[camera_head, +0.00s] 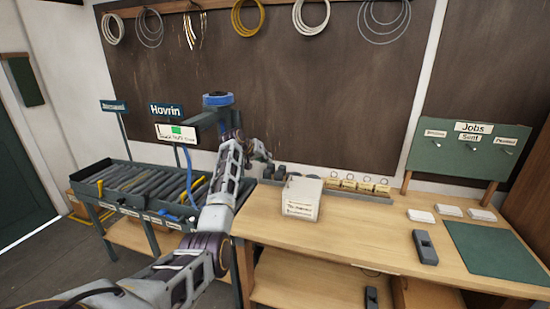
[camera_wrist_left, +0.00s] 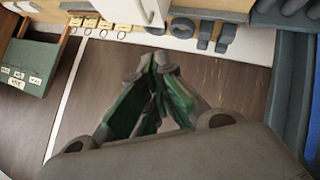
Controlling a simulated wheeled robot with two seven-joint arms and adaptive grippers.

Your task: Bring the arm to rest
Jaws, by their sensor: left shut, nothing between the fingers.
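My left arm (camera_head: 222,195) comes up from the bottom of the head view and reaches toward the back of the workbench. My left gripper (camera_head: 262,153) is at its far end, in the air in front of the dark wall panel, above the back rail. In the left wrist view the gripper (camera_wrist_left: 158,62) has its green-lined fingers together at the tips, with nothing seen between them. My right gripper is in neither view.
A white box (camera_head: 301,198) stands on the workbench (camera_head: 350,240) just right of my arm. A green jobs board (camera_head: 465,152) and green mat (camera_head: 490,248) are at the right.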

